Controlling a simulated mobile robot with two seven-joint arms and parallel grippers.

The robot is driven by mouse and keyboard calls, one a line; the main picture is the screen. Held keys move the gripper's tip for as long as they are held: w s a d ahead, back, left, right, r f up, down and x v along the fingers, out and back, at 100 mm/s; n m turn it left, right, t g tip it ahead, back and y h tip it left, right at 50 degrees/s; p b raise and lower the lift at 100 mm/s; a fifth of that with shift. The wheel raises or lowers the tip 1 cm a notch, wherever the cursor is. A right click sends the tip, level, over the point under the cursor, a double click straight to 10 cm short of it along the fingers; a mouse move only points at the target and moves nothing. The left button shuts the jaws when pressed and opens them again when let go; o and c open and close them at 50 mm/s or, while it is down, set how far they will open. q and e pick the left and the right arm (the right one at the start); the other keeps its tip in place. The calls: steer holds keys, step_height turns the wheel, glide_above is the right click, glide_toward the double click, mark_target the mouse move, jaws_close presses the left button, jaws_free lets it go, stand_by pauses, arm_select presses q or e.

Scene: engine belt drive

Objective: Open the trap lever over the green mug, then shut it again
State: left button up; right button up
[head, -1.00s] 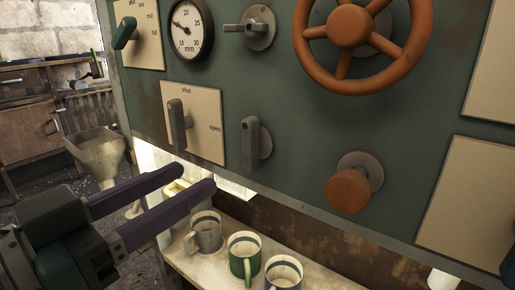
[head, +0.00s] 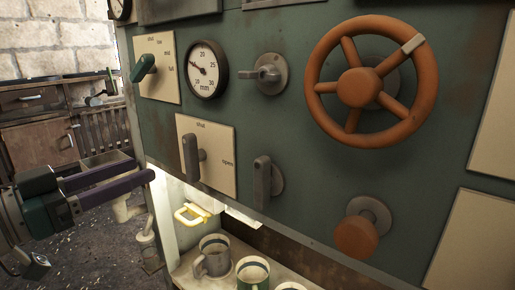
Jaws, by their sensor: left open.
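The green mug (head: 253,275) stands on the shelf below the panel, cut off by the bottom edge of the head view. A grey lever (head: 191,157) stands upright on a cream plate (head: 221,178) marked shut at the top and open at the right. A second upright grey lever (head: 262,183), without a plate, is to its right, roughly above the green mug. Which lever is the trap lever I cannot tell for sure. My left gripper (head: 143,171), with purple fingers, is open and empty, left of the plated lever and apart from it. My right gripper is not visible.
A grey mug (head: 213,256) and another striped mug (head: 291,286) flank the green one. A yellow handle (head: 192,214) is under the panel. An orange wheel (head: 360,87), an orange knob (head: 356,237) and a gauge (head: 204,70) are on the panel (head: 300,185).

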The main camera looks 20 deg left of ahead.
mark_target(186, 153)
arm_select(q)
steer(key=b+x, duration=0.1)
steer(key=x, duration=0.8)
steer(key=shift+w+d+f, duration=0.1)
steer(key=shift+w+d, duration=0.05)
steer(key=shift+w, duration=0.15)
jaws_close()
stand_by(0.3)
